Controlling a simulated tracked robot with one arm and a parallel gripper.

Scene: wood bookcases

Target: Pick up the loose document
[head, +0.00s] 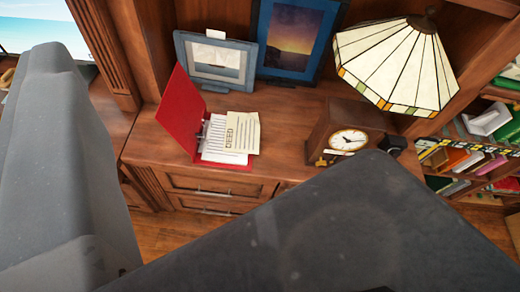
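The loose document is a cream sheet marked "DEED" (242,133). It lies on the right part of an open red binder (182,112) on the wooden desk top, partly over a white printed page (218,145) at the binder's rings. The binder's red cover stands up, tilted, on the left. Large grey parts of my own body fill the left side and the lower right of the head view. I make out no gripper fingertips, and nothing of mine visibly touches the document.
A brown clock (347,140) stands right of the binder, under a stained-glass lampshade (398,62). Behind the binder are a grey-framed picture (190,55) and a blue-framed picture (300,35). Drawers (205,190) are below. A filled bookshelf (475,145) is at right.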

